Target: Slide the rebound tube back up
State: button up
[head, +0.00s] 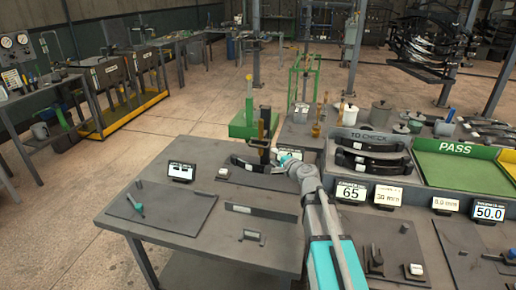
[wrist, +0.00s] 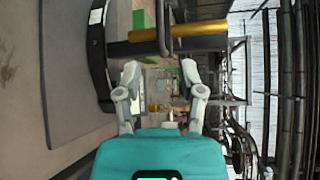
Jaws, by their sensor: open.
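A rebound tester stands on the near table with an upright dark post (head: 262,135). In the sideways wrist view, a gold tube (wrist: 200,30) lies alongside a dark cylinder (wrist: 140,48), with a bent grey bar crossing near them. I cannot tell for sure which part is the rebound tube. My gripper (head: 283,160) is beside the tester, to its right in the head view. In the wrist view my gripper (wrist: 160,72) is open, its two fingers apart with nothing between them. The tube lies beyond the fingertips, not visibly touched.
A dark curved leaf spring (head: 240,163) lies at the tester's foot, also in the wrist view (wrist: 98,45). A small display (head: 181,172) stands to the left. The TO CHECK rack (head: 345,150) and green PASS tray (head: 455,172) are to the right.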

aim_at(259, 147)
jog(key=b+x, duration=0.1)
jog(key=x, duration=1.1)
jog(key=shift+w+b, duration=0.1)
jog(key=shift+b, duration=0.25)
jog(key=shift+c, duration=0.3)
grip_shut()
